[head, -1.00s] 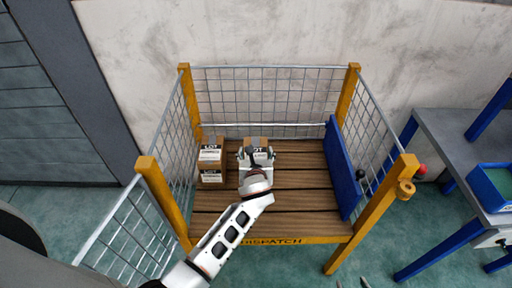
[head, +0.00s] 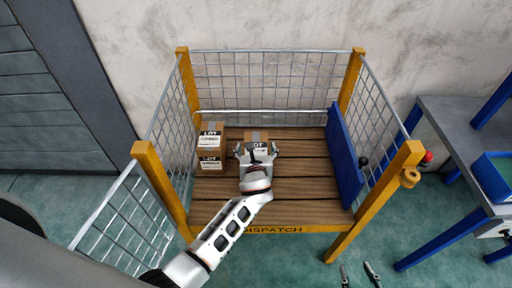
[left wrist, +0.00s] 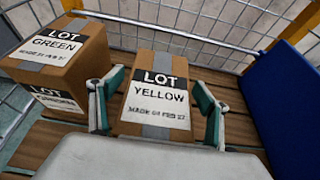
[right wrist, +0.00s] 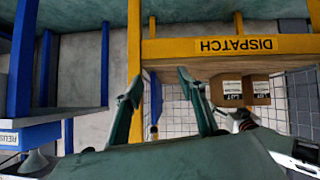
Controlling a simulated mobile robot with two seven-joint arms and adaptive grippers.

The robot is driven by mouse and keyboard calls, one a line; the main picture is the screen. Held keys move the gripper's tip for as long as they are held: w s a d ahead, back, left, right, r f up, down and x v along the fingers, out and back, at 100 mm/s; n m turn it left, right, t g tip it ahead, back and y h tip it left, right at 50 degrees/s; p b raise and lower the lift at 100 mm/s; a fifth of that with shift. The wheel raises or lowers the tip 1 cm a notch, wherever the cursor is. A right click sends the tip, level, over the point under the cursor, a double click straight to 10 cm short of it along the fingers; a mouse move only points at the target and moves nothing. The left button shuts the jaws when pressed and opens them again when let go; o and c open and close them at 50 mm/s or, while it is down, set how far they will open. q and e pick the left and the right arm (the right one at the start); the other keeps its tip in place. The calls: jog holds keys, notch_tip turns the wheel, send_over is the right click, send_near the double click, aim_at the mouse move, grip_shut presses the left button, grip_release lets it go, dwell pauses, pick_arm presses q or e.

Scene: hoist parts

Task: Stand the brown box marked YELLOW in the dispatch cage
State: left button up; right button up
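The brown box marked YELLOW (head: 256,136) is on the slatted wooden floor of the dispatch cage (head: 310,188), near its back mesh. In the left wrist view, the YELLOW box (left wrist: 155,92) has its label facing me, reading upright. My left gripper (head: 257,150) is open at the box. Its fingers (left wrist: 158,105) are on either side of the box's near end, with a visible gap at the right finger. Whether the left finger touches is unclear. My right gripper (right wrist: 160,80) is open and empty, outside the cage front; its fingertips (head: 359,274) show at the bottom of the head view.
A brown box marked GREEN (left wrist: 62,52) stands left of the YELLOW box, by the left mesh. A blue panel (head: 344,160) leans along the cage's right side. A grey bench (head: 452,125) with a blue bin stands to the right. The cage floor between is clear.

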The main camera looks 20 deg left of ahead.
pick_arm(q)
jog(key=shift+r, duration=0.1)
jog(key=shift+s+r, duration=0.1)
jog(key=shift+r, duration=0.1)
jog(key=p+v, duration=0.7)
jog(key=v, duration=0.4)
jog(key=shift+s+p, duration=0.35)
jog(key=shift+s, duration=0.05)
pick_arm(e)
notch_tip(320, 180, up, 8)
jog(key=shift+a+f, duration=0.25)
jog(key=shift+a, duration=0.15)
pick_arm(q)
jog(key=shift+d, duration=0.25)
pick_arm(e)
jog(key=shift+f, duration=0.15)
